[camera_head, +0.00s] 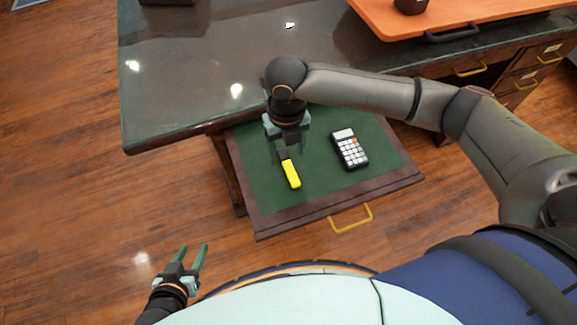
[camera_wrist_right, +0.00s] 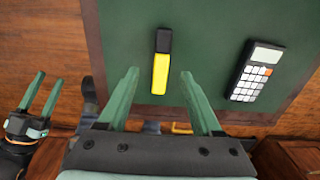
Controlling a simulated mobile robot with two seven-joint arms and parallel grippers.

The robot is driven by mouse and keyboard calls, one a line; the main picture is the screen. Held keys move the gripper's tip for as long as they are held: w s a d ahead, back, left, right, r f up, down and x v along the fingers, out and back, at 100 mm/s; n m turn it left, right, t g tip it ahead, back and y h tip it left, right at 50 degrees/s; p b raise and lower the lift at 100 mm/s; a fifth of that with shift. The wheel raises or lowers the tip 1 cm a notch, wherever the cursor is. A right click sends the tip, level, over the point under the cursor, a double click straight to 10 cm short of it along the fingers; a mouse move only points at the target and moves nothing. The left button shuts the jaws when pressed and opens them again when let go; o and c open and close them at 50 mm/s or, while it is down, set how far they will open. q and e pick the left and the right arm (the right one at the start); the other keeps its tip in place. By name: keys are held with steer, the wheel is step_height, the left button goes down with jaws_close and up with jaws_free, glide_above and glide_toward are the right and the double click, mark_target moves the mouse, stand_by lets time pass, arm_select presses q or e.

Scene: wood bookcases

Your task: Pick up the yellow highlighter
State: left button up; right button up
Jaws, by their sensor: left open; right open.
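The yellow highlighter (camera_head: 290,172) with a dark cap lies on the green lining of the open drawer (camera_head: 258,207). It also shows in the right wrist view (camera_wrist_right: 160,73), between and beyond the fingertips. My right gripper (camera_head: 288,152) is open above the drawer, over the capped end of the highlighter. In the right wrist view its fingers (camera_wrist_right: 160,78) stand apart with nothing held between them. My left gripper (camera_head: 196,250) is open and empty over the wood floor, left of and nearer than the drawer.
A calculator (camera_head: 350,149) lies in the drawer to the right of the highlighter. The desk top (camera_head: 190,90) overhangs the drawer's back. The drawer has a raised front with a yellow handle (camera_head: 351,219). An orange tray (camera_head: 440,18) stands on the desk. The floor at left is clear.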

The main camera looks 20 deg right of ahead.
mark_target(287, 162)
steer(key=f, duration=0.5)
steer(key=shift+w+d+b, duration=0.15)
steer(key=shift+w+b, duration=0.15)
steer(key=shift+b, duration=0.05)
steer(key=shift+r, duration=0.1)
jaws_close()
